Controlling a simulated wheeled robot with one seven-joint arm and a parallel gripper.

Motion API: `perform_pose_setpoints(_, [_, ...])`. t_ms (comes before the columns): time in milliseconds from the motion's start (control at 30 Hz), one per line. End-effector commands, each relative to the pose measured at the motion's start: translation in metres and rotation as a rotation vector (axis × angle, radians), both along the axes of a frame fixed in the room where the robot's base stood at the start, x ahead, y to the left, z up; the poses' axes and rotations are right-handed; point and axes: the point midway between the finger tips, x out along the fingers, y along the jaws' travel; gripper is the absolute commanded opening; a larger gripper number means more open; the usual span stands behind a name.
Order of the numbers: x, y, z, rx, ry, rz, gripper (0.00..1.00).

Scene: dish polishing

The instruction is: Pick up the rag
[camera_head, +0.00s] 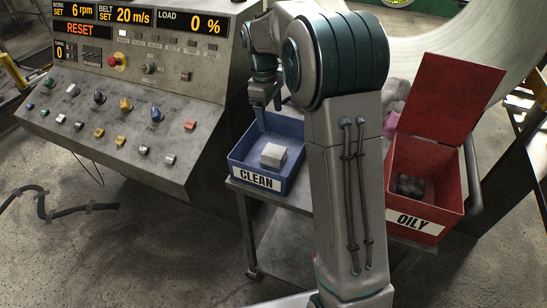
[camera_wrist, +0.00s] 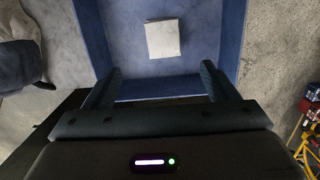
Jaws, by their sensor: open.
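A folded whitish rag (camera_head: 273,155) lies in the blue bin (camera_head: 257,180) labelled CLEAN. It also shows in the wrist view (camera_wrist: 162,38), near the top centre, on the bin's blue floor (camera_wrist: 210,35). My gripper (camera_head: 262,126) is above the back part of the bin, pointing down. In the wrist view my gripper (camera_wrist: 160,85) has its two fingers wide apart with nothing between them. The rag is ahead of the fingertips and apart from them. Part of the bin is hidden behind my arm in the head view.
A red lidded bin (camera_head: 432,205) labelled OILY stands open at the right with a dark crumpled cloth (camera_head: 408,186) inside. A pinkish cloth (camera_head: 393,120) lies behind it. A control panel (camera_head: 140,90) stands at the left. The bins rest on a metal table (camera_head: 262,195).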

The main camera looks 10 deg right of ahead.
Motion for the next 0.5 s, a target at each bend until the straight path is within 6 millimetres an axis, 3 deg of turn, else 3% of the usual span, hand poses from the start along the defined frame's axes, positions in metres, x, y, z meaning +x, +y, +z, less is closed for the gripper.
perform_pose_setpoints(167, [0.004,-0.001,-0.017,-0.001,0.014,0.019,0.8])
perform_pose_setpoints(500, [-0.001,-0.006,-0.078,-0.002,0.013,0.018,0.8])
